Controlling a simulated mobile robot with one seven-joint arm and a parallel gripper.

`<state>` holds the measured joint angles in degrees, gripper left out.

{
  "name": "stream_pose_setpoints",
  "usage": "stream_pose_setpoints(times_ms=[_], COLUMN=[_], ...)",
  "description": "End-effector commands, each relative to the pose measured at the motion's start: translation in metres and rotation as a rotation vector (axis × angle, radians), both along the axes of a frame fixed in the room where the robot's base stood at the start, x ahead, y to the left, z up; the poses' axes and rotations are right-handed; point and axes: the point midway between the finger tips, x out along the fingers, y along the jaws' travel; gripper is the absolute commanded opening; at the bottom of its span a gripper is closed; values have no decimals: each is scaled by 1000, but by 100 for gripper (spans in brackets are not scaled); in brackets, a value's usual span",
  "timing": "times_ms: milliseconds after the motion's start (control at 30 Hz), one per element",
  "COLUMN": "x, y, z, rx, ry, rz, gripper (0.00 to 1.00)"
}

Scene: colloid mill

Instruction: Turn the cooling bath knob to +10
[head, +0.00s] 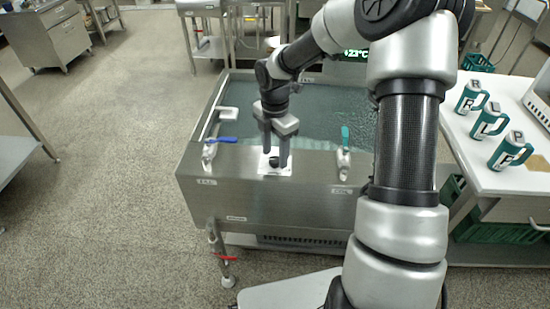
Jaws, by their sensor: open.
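The cooling bath (320,190) is a steel tank of water in the middle of the head view. Its small black knob (274,161) sits on a white plate on the front ledge, between two valves. My gripper (274,158) points down over the knob with its two fingers apart, one on each side of it. I cannot tell whether the fingers touch the knob. The knob's scale marks are too small to read. A display (357,53) behind the bath shows green digits that read like +23°C, partly hidden by my arm.
A blue-handled valve (221,140) stands left of the knob, and a teal-handled valve (345,140) stands right. A white table (515,190) at the right holds three lettered green mugs, with green crates below. A red-handled drain valve (226,257) is low in front.

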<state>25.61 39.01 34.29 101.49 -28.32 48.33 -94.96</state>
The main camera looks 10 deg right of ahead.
Motion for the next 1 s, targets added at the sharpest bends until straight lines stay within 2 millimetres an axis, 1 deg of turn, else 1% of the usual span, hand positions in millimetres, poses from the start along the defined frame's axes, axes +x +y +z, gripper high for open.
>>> stream_pose_setpoints(times_ms=[33, 133, 433, 667, 700, 1000], x=[0, 0, 0, 0, 0, 0], y=[0, 0, 0, 0, 0, 0], z=[-6, -11, -12, -12, -12, -11], rx=[0, 0, 0, 0, 0, -1], ry=[1, 1, 1, 1, 1, 0], rz=[1, 2, 1, 1, 1, -41], gripper=[48, 48, 48, 9, 7, 7])
